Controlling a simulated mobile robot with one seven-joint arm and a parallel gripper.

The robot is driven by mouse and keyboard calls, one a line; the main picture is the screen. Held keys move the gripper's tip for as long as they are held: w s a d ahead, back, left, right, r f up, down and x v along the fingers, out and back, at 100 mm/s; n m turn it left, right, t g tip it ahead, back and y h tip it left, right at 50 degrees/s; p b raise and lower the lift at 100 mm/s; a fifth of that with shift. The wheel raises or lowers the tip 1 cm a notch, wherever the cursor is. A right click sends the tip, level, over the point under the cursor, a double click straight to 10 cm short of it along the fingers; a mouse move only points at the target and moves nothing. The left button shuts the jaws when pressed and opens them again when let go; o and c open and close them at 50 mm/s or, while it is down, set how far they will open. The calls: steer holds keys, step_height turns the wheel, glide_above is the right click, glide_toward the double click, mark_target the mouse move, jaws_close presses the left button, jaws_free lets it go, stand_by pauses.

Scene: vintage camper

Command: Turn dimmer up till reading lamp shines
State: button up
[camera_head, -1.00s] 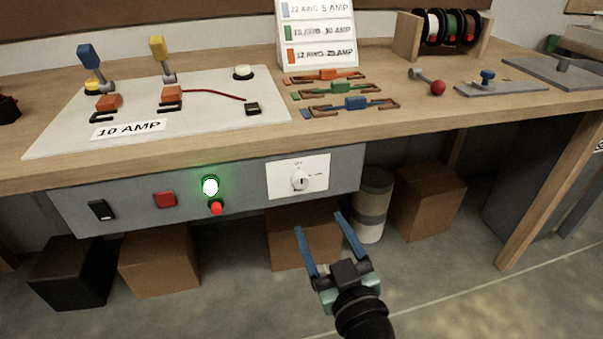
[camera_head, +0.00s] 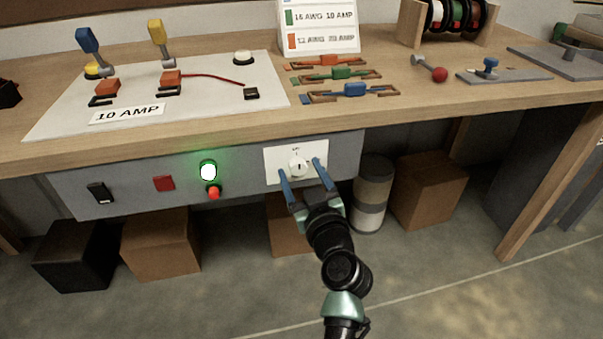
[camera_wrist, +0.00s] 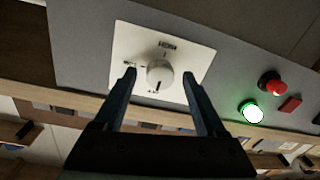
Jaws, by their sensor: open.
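The dimmer is a round white knob (camera_head: 298,167) on a white plate (camera_head: 272,152) on the grey front panel under the bench top. In the wrist view the knob (camera_wrist: 160,74) sits between and just beyond my fingertips, with a dark pointer mark on its face. My gripper (camera_head: 301,168) is open, with its two blue fingers on either side of the knob and a visible gap to it. The round white dome (camera_head: 243,57) on the pale board may be the lamp; it shows no glow, and I cannot tell if it is the reading lamp.
The panel also carries a lit green light (camera_head: 208,172), a small red button (camera_head: 214,192), a red square switch (camera_head: 163,183) and a black rocker switch (camera_head: 99,192). Boxes and a canister (camera_head: 372,193) stand below. Coloured connectors lie on the bench top (camera_head: 420,99).

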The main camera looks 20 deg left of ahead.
jaws_close()
stand_by(0.4)
steer(key=shift+f+m, duration=0.1)
steer(key=shift+m, duration=0.2)
steer(key=m+b, duration=0.2)
steer(key=m, duration=0.1)
steer(key=shift+m, duration=0.4)
steer(key=m, duration=0.4)
steer(key=shift+m, duration=0.3)
steer(key=m, duration=0.4)
steer(key=shift+m+t+p, duration=0.3)
steer(key=shift+m+t, duration=0.1)
steer(key=m+p, duration=0.1)
steer(key=m, duration=0.3)
steer(key=shift+m, duration=0.4)
